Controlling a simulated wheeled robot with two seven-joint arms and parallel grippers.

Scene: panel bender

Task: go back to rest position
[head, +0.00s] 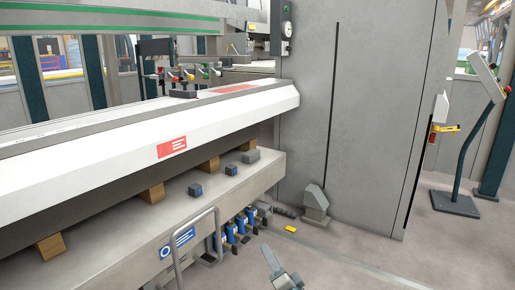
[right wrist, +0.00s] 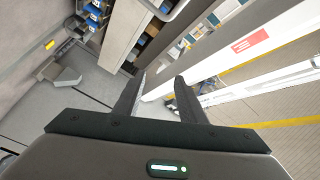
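My right gripper (head: 279,270) shows at the bottom edge of the head view, right of the middle, in front of the panel bender. In the right wrist view its two dark fingers (right wrist: 160,77) stand apart with nothing between them, so it is open and empty. It looks clear of the machine. My left gripper does not show in either view. The panel bender's long white beam (head: 110,150) runs from the left to the middle, above a grey lower ledge (head: 130,222).
Wooden blocks (head: 151,191) and small grey-blue blocks (head: 195,190) sit on the ledge. A metal handle (head: 181,245) juts out in front. A tall grey cabinet (head: 370,110) stands behind, and a pedestal panel (head: 487,77) stands at right. The floor (head: 370,268) at lower right is clear.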

